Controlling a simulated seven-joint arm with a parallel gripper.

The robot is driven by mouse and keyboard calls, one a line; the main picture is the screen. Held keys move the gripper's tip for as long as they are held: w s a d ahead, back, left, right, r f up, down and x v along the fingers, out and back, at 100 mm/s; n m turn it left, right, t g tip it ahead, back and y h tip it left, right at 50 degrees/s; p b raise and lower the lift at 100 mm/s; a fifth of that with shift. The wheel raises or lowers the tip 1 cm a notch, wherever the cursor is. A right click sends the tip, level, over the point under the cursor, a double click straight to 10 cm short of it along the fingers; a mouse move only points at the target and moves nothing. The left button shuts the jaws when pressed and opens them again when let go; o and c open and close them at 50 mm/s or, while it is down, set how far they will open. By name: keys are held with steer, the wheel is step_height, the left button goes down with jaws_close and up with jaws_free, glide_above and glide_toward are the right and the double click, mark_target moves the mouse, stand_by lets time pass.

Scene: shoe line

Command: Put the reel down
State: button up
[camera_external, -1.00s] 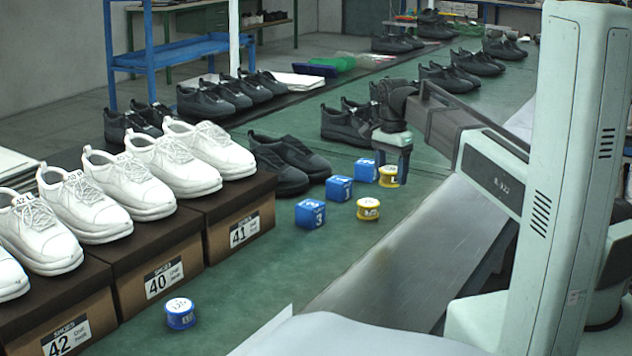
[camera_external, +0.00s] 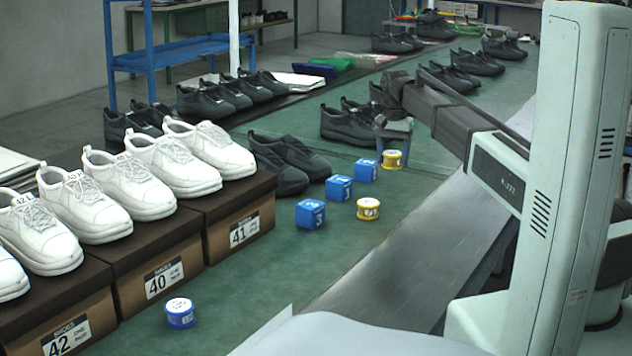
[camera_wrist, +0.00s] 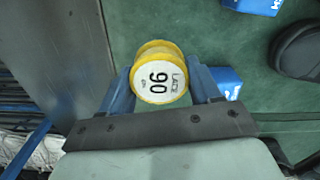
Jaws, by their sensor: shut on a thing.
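A yellow reel with a white face marked 90 (camera_wrist: 158,78) sits between the two blue fingers of my gripper (camera_wrist: 160,85) in the wrist view, and the fingers are shut on it. In the external view this reel (camera_external: 391,160) hangs at the fingertips of my gripper (camera_external: 394,148), beyond the nearest blue cube. The gap between it and the green surface is hard to tell. A second yellow reel (camera_external: 368,209) stands on the green surface, closer to the camera. A blue reel (camera_external: 181,314) stands near the box marked 40.
Several blue cubes (camera_external: 311,215) line up left of the yellow reels; one (camera_wrist: 228,80) shows close beside a finger. Dark shoes (camera_external: 290,165) and white shoes on boxes (camera_external: 240,232) stand left. A metal strip (camera_external: 425,265) borders the right.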

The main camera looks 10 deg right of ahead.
mark_target(393, 153)
step_height(393, 153, down, 9)
steer(key=shift+r, duration=0.1)
stand_by(0.4)
steer(key=o, duration=1.1)
steer(key=shift+c, duration=0.2)
step_height(393, 153, up, 12)
